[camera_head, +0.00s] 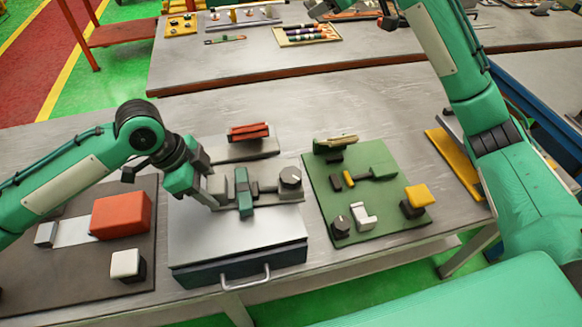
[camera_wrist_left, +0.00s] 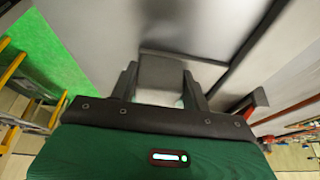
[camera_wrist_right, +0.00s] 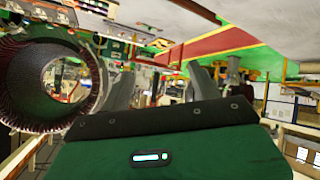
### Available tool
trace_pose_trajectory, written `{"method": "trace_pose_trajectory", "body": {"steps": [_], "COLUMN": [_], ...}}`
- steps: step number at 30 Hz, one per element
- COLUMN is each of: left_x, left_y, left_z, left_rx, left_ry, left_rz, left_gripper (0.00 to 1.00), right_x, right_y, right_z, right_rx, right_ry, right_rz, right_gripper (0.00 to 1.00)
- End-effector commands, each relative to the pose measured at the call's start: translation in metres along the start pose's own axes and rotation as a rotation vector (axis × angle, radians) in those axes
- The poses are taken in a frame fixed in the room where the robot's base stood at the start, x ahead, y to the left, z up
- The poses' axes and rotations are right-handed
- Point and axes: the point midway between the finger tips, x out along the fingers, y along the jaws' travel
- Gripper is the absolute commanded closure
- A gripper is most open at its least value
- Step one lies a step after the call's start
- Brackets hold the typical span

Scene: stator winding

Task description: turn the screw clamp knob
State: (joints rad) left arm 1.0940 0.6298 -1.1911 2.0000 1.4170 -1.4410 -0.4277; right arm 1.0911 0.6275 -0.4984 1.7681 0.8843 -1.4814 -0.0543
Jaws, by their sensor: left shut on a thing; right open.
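Another dark knob (camera_head: 340,227) is on the green mat; I cannot tell for certain which one the task names. My left gripper (camera_head: 212,188) is at the fixture's left end, away from both knobs. In the left wrist view its fingers (camera_wrist_left: 160,88) are shut on a grey block (camera_wrist_left: 160,74). My right gripper (camera_wrist_right: 163,85) is open with nothing between its fingers; its arm reaches up the right side of the head view.
The fixture stands on a grey box with a handle (camera_head: 245,281). An orange block (camera_head: 122,213) and a white-topped button (camera_head: 127,264) are left; the green mat (camera_head: 375,158) with a yellow button (camera_head: 418,195) is right. A dark ring (camera_wrist_right: 45,80) is close to the right gripper.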

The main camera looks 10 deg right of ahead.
Motion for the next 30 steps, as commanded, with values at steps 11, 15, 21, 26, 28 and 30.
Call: {"method": "trace_pose_trajectory", "body": {"steps": [11, 15, 21, 26, 28, 30], "left_x": [-0.002, -0.002, -0.002, -0.002, -0.002, -0.002], "left_y": [-0.001, -0.001, -0.001, -0.001, -0.001, -0.001], "left_z": [-0.001, 0.0, 0.0, 0.0, 0.0, -0.001], "left_rx": [-0.001, -0.001, -0.001, -0.001, -0.001, -0.001], "left_ry": [0.002, 0.002, 0.002, 0.002, 0.002, 0.002], "left_rz": [-0.004, -0.005, -0.005, -0.005, -0.005, -0.005], "left_gripper": [1.0, 1.0, 1.0, 1.0, 1.0, 1.0], "right_x": [-0.036, -0.058, -0.082, -0.088, -0.086, -0.081], "right_y": [-0.2, -0.242, -0.268, -0.275, -0.277, -0.279], "right_z": [0.018, 0.05, 0.087, 0.1, 0.106, 0.113], "right_rx": [-0.831, -1.092, -1.32, -1.384, -1.39, -1.39], "right_ry": [-0.226, -0.324, -0.426, -0.458, -0.461, -0.462], "right_rz": [-0.484, -0.659, -0.843, -0.906, -0.914, -0.915], "right_gripper": [0.37, 0.37, 0.37, 0.37, 0.37, 0.37]}}
